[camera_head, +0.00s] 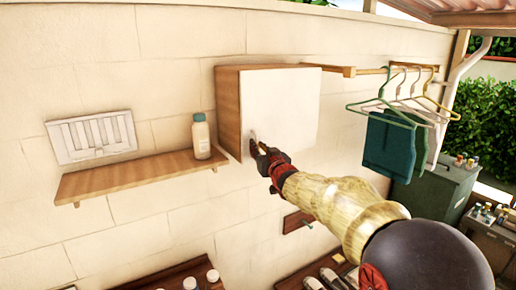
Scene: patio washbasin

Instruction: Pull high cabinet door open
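The high cabinet (229,108) hangs on the wall, a wooden box with a white door (284,98) on its front. The door looks shut against the box. A small handle (253,139) shows near the door's lower left edge. My gripper (257,149) is at that handle, reaching up from the lower right. The fingertips are small and dark here, and I cannot tell whether they are closed around the handle or only beside it.
A wooden shelf (130,178) with a white bottle (201,137) is left of the cabinet. A rail (372,71) with hangers and a green cloth (389,147) is to the right. Bottles stand on a lower surface at the bottom.

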